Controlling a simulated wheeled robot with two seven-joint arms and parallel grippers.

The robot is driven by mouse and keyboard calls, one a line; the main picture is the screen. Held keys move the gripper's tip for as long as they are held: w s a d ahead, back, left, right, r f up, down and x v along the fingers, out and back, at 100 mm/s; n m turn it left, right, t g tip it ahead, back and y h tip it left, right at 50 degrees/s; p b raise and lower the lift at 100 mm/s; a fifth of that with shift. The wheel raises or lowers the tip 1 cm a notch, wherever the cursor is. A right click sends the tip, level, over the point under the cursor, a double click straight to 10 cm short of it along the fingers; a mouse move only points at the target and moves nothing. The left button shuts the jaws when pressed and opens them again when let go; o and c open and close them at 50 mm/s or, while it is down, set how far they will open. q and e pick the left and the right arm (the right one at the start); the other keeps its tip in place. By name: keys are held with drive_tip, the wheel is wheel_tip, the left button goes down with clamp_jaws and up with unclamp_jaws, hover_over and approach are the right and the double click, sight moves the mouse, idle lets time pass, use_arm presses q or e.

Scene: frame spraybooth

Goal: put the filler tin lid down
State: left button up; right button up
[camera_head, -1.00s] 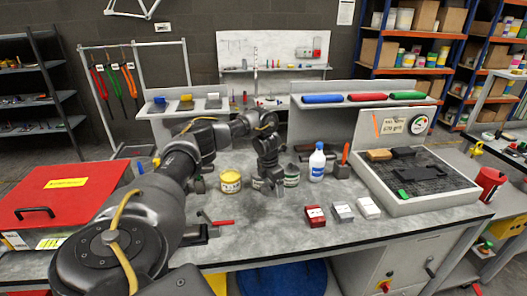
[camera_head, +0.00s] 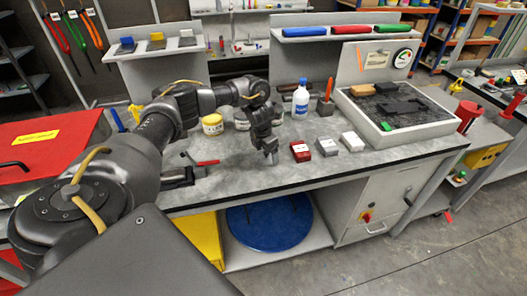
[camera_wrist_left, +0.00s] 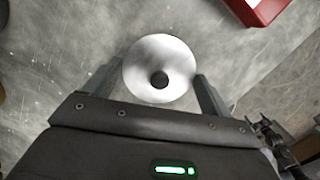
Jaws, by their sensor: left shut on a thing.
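My left gripper (camera_head: 270,157) is shut on the filler tin lid (camera_wrist_left: 160,60), a pale round disc with a dark round spot. In the left wrist view the lid sits between the two fingers of my left gripper (camera_wrist_left: 160,82), over the grey bench top. In the head view the lid is too small to make out clearly. The gripper points down, left of a red box (camera_head: 300,151). Whether the lid touches the bench I cannot tell. A tin with a yellow label (camera_head: 212,125) stands behind the gripper to the left. My right gripper is not in view.
A grey box (camera_head: 325,146) and a white box (camera_head: 353,141) stand right of the red box. A white-and-blue bottle (camera_head: 300,98) stands behind. A red-handled tool (camera_head: 207,163) lies left. A shallow tray (camera_head: 410,132) fills the right end. Bare bench (camera_head: 232,178) lies around the gripper.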

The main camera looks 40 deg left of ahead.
sight(265, 153)
use_arm(q)
drive_tip(key=shift+w+f, duration=0.1)
drive_tip(key=shift+w, duration=0.05)
drive_tip(key=shift+f, duration=0.1)
drive_tip(key=o, duration=0.8)
drive_tip(key=shift+o, duration=0.2)
drive_tip(key=shift+r, duration=0.3)
drive_tip(key=r, duration=0.1)
drive_tip(key=r+b, duration=0.1)
drive_tip(key=r, duration=0.2)
drive_tip(key=shift+s+a+r, duration=0.1)
drive_tip(key=shift+s, duration=0.2)
wheel_tip(265, 153, up, 7)
drive_tip(key=s, duration=0.1)
drive_tip(key=shift+r+p, duration=0.2)
drive_tip(key=shift+p, duration=0.25)
